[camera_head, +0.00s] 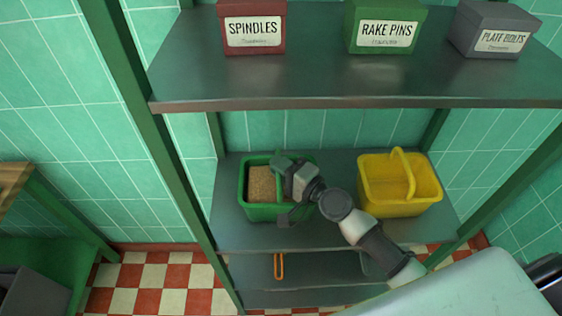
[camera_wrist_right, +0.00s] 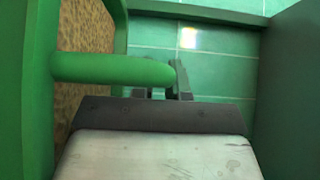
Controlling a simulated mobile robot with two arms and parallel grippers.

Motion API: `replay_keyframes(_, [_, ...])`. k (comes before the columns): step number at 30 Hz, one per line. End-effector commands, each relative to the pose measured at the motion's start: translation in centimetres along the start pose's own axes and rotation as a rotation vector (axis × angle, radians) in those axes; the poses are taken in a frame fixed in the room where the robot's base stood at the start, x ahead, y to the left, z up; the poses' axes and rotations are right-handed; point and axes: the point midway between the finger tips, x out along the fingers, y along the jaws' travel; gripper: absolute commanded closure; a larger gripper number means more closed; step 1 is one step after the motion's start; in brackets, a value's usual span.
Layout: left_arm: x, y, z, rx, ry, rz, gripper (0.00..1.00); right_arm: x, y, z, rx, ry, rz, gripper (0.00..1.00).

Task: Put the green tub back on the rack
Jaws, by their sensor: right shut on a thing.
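The green tub (camera_head: 257,212) is on the left part of the rack's middle shelf (camera_head: 335,230). It holds a brown, grainy content (camera_head: 260,184). My right gripper (camera_head: 283,165) is over the tub's right half, shut on its green handle. In the right wrist view the handle (camera_wrist_right: 110,69) runs to the gripper's fingers (camera_wrist_right: 165,92), and the tub's wall is at the left. The tub looks upright. Whether its base rests fully on the shelf is hard to tell. My left gripper is not in view.
A yellow tub (camera_head: 398,190) with a raised handle stands on the same shelf, to the right. The upper shelf (camera_head: 340,85) holds a red SPINDLES box (camera_head: 252,30), a green RAKE PINS box (camera_head: 384,28) and a grey box (camera_head: 492,30). Green posts flank the rack.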

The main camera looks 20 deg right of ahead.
Motion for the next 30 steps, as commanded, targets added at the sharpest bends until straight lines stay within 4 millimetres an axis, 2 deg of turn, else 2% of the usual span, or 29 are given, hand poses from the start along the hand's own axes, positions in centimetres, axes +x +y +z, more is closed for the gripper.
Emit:
replay_keyframes(13, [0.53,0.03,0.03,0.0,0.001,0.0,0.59,0.06,0.22,-0.08,-0.003,0.001,-0.008,1.0])
replay_keyframes(14, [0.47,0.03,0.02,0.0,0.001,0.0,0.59,-0.01,0.47,-0.04,-0.001,0.0,-0.001,0.83])
replay_keyframes(18, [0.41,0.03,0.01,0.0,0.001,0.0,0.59,-0.01,0.43,-0.03,-0.001,0.0,0.0,0.61])
replay_keyframes(30, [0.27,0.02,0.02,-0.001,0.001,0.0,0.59,-0.44,0.31,-0.04,-0.001,0.0,0.001,0.6])
